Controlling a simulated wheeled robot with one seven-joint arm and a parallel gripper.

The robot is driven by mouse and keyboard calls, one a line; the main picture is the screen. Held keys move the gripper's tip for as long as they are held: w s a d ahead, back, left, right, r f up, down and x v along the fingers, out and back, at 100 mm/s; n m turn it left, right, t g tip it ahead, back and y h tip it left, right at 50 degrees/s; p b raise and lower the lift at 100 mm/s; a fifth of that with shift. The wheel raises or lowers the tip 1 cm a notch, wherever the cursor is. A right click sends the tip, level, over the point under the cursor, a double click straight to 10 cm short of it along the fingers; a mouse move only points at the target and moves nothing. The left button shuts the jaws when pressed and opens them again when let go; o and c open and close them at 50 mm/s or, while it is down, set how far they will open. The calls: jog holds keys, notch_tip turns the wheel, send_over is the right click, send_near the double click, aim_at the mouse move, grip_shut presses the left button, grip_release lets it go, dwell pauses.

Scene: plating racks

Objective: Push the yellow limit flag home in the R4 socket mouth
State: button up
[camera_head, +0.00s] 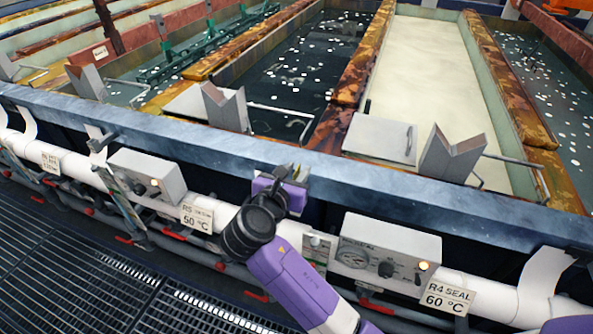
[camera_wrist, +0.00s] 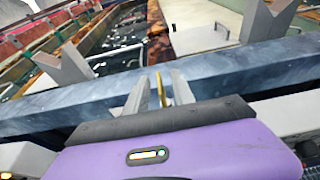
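My gripper (camera_head: 287,174) is over the near side of the blue-grey rail, left of the R4 control box (camera_head: 388,252). In the wrist view its two grey fingers (camera_wrist: 160,88) point forward toward the rail. The thin yellow limit flag (camera_wrist: 161,90) stands edge-on between them and looks held, though the contact is hard to see. A little yellow also shows at the fingers in the head view. The R4 sign (camera_head: 447,297) reads "R4 SEAL 60 °C". I cannot make out the R4 socket mouth in either view.
The long blue-grey rail (camera_head: 400,190) crosses in front of the tanks. V-notched grey blocks (camera_head: 452,157) stand along it. The R5 box (camera_head: 147,176) and sign (camera_head: 197,218) are left of my arm. A white pipe (camera_head: 490,297) runs below the rail. Grating covers the floor (camera_head: 80,270).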

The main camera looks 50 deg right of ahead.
jog(key=b+v, duration=0.1)
jog(key=v, duration=0.6)
jog(key=shift+s+a+r, duration=0.1)
jog(key=shift+a, duration=0.1)
dwell(0.4)
